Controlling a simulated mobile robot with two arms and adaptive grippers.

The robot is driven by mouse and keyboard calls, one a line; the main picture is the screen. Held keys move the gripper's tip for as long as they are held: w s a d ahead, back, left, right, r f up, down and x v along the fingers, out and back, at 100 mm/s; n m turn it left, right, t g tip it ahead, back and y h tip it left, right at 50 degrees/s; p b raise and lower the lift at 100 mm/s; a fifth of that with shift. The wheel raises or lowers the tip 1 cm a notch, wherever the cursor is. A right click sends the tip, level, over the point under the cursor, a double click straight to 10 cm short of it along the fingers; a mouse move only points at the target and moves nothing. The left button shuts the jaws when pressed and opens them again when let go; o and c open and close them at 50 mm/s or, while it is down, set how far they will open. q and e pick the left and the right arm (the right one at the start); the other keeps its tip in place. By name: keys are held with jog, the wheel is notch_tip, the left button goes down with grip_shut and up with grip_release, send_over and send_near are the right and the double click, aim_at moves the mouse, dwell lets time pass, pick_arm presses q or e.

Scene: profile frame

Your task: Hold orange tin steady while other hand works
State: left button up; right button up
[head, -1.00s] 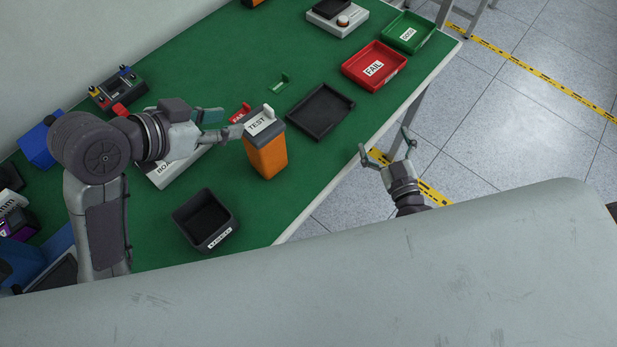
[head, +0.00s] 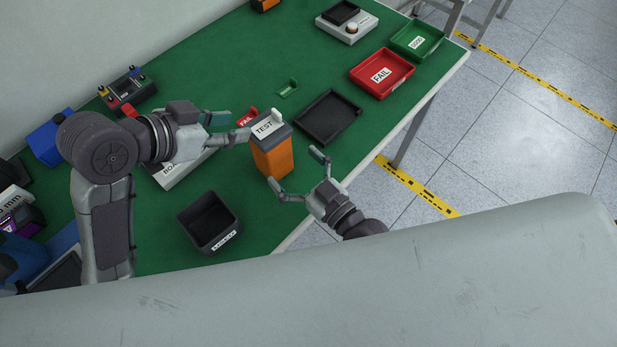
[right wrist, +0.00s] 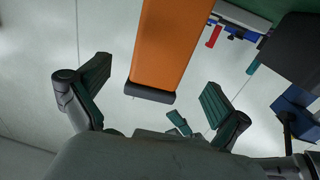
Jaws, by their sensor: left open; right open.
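The orange tin (head: 271,158) stands on the green bench top near its front edge. It has a dark grey lid with a white TEST label (head: 264,129) and a small pale tab. My left gripper (head: 232,128) is open at the tin's left; one finger reaches close to the lid, and contact cannot be told. My right gripper (head: 297,172) is open just right of and in front of the tin, its fingers pointing at it. In the right wrist view, the orange body (right wrist: 172,45) with a dark end band shows between the open fingers, with gaps on both sides.
A black bin (head: 209,222) stands front left. A black tray (head: 328,117), red FAIL tray (head: 382,72) and green tray (head: 417,40) lie to the right and behind. A white labelled box (head: 176,172) lies under my left arm.

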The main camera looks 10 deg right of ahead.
aim_at(270, 143)
jog(key=x, duration=0.7)
jog(key=shift+w+a, duration=0.15)
jog(key=shift+w, duration=0.25)
jog(key=c, duration=1.3)
